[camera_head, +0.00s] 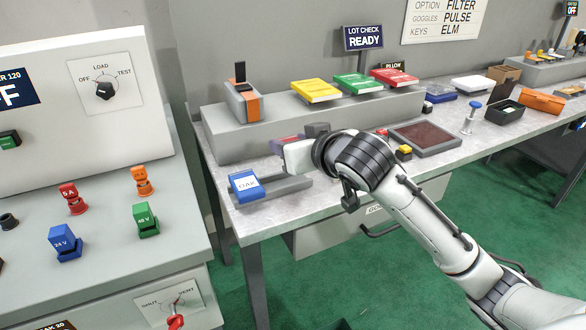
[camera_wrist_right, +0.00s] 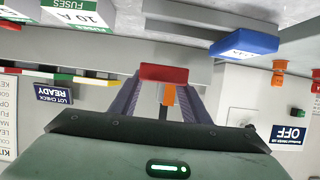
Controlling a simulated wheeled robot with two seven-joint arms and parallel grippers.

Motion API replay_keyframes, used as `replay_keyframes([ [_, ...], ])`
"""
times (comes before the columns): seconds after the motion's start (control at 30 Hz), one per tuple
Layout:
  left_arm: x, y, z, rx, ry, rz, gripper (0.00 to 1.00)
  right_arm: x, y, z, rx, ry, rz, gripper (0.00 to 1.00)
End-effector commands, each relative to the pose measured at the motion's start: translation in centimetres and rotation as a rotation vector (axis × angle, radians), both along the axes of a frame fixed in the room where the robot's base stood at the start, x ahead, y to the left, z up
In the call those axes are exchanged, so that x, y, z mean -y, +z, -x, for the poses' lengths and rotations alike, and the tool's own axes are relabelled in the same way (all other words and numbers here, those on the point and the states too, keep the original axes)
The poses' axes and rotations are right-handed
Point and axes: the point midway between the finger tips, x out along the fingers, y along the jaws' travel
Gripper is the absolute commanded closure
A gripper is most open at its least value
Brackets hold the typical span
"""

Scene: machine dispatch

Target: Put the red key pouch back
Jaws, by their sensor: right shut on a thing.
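My right gripper (camera_head: 287,146) reaches leftward over the near left part of the long bench. In the right wrist view its two fingers (camera_wrist_right: 163,98) are shut on a small red block-like thing, which I take as the red key pouch (camera_wrist_right: 164,73). In the head view my wrist hides most of it. A blue pouch lettered OAK (camera_head: 245,186) sits at the left end of a low grey rack (camera_head: 290,187) on the bench. The blue pouch also shows in the right wrist view (camera_wrist_right: 245,43). My left gripper is not in view.
A raised grey shelf (camera_head: 225,140) bears an orange-and-grey device (camera_head: 243,101) and yellow (camera_head: 316,90), green (camera_head: 358,85) and red (camera_head: 394,78) packs. A dark red tray (camera_head: 425,138) lies to the right. A control panel with coloured plugs (camera_head: 66,243) stands at left.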

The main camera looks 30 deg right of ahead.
Motion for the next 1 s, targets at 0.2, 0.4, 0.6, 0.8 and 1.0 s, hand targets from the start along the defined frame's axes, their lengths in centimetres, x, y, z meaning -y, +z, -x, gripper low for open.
replay_keyframes([
  [0.2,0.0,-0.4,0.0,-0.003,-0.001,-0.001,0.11,0.0,-1.9,0.0,-0.001,-0.002,0.0,0.83],
  [0.4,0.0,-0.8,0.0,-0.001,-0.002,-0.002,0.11,0.0,-4.7,0.1,-0.002,-0.001,0.0,0.83],
  [0.6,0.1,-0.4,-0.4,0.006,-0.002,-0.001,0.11,0.0,-4.8,0.0,0.002,0.0,0.0,0.83],
  [0.8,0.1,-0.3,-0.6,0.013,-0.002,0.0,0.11,0.0,-5.2,0.0,0.001,0.0,-0.001,0.83],
  [1.0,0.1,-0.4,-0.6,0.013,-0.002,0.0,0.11,0.0,-5.6,0.0,0.0,-0.001,-0.001,0.49],
])
